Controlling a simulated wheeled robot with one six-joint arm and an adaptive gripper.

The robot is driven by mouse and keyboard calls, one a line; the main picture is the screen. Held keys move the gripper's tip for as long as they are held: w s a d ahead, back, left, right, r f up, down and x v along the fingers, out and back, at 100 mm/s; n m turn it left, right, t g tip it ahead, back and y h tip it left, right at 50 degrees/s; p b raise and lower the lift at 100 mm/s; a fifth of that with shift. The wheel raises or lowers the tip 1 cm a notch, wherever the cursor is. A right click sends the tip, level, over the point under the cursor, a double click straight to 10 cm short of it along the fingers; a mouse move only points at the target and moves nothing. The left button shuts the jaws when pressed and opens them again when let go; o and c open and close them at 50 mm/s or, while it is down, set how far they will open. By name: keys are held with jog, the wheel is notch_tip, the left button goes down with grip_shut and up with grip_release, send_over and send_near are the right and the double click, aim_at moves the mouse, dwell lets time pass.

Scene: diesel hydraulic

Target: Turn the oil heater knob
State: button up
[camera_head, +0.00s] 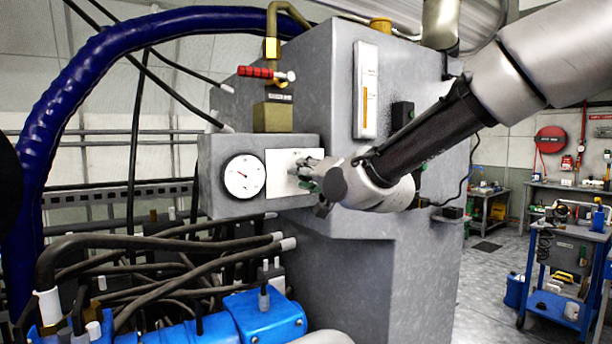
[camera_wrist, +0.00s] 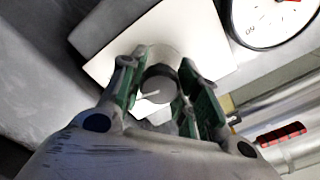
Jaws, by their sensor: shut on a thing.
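The oil heater knob (camera_wrist: 160,67) is a round grey knob on a white plate (camera_head: 282,163) on the front of a grey box. In the wrist view it sits between the two green-padded fingers of my gripper (camera_wrist: 158,92), which are shut on it. The white plate also shows in the wrist view (camera_wrist: 200,30). In the head view my gripper (camera_head: 306,172) reaches the plate from the right and mostly hides the knob. The knob's exact turn angle is hard to tell.
A round gauge (camera_head: 244,176) is left of the plate. A red-handled valve (camera_head: 266,73) and a level gauge (camera_head: 366,90) are above. Black hoses (camera_head: 160,245) and blue parts (camera_head: 262,312) crowd the lower left. A blue cart (camera_head: 556,275) stands at right.

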jog(key=shift+f+m, duration=0.15)
jog(key=shift+m, duration=1.05)
jog(key=o, duration=1.1)
jog(key=shift+c, duration=0.2)
jog(key=v, duration=1.2)
